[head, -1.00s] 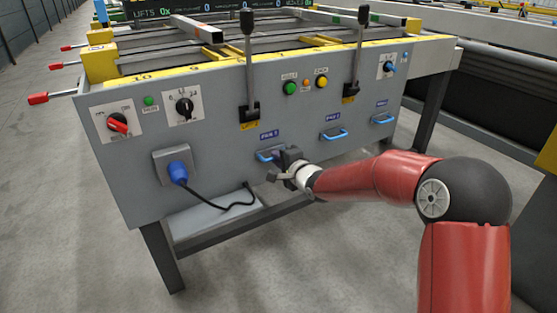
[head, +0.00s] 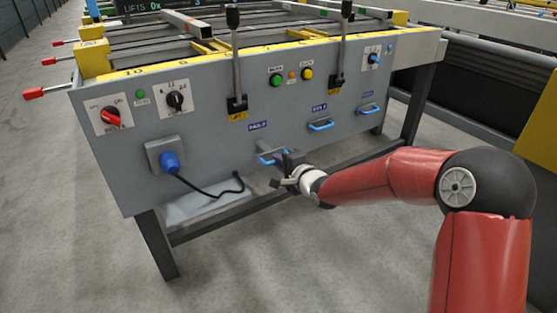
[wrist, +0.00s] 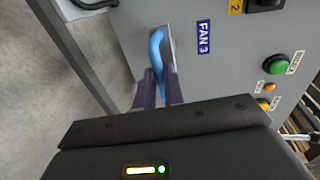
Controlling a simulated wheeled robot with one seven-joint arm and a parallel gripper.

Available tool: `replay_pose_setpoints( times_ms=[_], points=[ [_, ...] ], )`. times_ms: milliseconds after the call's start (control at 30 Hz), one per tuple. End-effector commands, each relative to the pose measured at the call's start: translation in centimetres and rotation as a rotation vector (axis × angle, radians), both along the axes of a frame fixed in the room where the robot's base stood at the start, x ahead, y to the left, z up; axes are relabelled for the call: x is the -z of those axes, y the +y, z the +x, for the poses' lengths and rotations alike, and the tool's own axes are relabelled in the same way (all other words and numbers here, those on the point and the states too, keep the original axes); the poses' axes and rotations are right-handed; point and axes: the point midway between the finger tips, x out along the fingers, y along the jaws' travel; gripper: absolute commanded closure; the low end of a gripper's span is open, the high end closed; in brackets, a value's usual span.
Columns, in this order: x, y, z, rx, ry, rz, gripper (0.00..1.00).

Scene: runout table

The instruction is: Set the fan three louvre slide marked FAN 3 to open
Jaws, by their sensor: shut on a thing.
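The FAN 3 slide has a blue bar handle (head: 267,161) low on the front of the grey panel, below its blue FAN 3 label (head: 257,126). A grey slide body shows behind the handle in the head view. In the wrist view the blue handle (wrist: 156,48) runs between the two fingers, and the FAN 3 label (wrist: 204,37) is to its right. My gripper (head: 283,165) is shut on this handle; its fingers (wrist: 159,86) cover the lower part of the handle in the wrist view.
Two similar blue handles (head: 321,125) (head: 368,109) sit farther right on the panel (head: 210,135). A blue plug (head: 170,162) with a black cable is to the left. Levers (head: 236,60) and green and yellow buttons are above. A table leg and crossbar are below.

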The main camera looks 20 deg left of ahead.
Motion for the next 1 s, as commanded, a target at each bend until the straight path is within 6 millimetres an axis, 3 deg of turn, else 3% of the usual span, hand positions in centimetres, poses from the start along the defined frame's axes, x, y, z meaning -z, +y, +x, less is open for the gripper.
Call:
replay_pose_setpoints(
  times_ms=[100,133,300,633,1000],
  points=[
    [0.0,0.0,0.0,0.001,0.0,0.0,1.0],
    [0.0,0.0,0.0,0.001,0.0,0.0,0.87],
    [0.0,0.0,0.0,0.001,0.0,0.0,0.67],
    [-0.2,-0.4,-0.3,0.001,0.0,-0.001,0.67],
    [-1.5,-4.8,-3.9,0.003,-0.001,-0.002,0.67]
  ],
)
